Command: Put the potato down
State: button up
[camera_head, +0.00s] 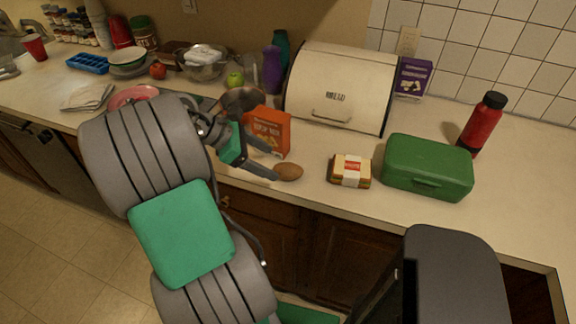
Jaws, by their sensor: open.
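The brown potato (289,172) rests on the white counter close to its front edge, in front of an orange box. My gripper (274,165) is open, with its dark fingers pointing right toward the potato. One fingertip reaches the potato's left end; I cannot tell whether it touches. The other finger is farther back, in front of the orange box (268,131). My arm hides part of the counter to the left.
A packaged sandwich (350,171) and a green lunch box (427,167) stand right of the potato. A cream bread box (338,88) is behind, and a red bottle (483,124) is far right. Bare counter (322,148) lies between the potato and the bread box.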

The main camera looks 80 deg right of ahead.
aim_at(279, 167)
jog(key=b+x, duration=0.1)
jog(key=x, duration=0.5)
jog(key=shift+s+f, duration=0.25)
jog(key=shift+f, duration=0.05)
jog(key=shift+c, duration=0.2)
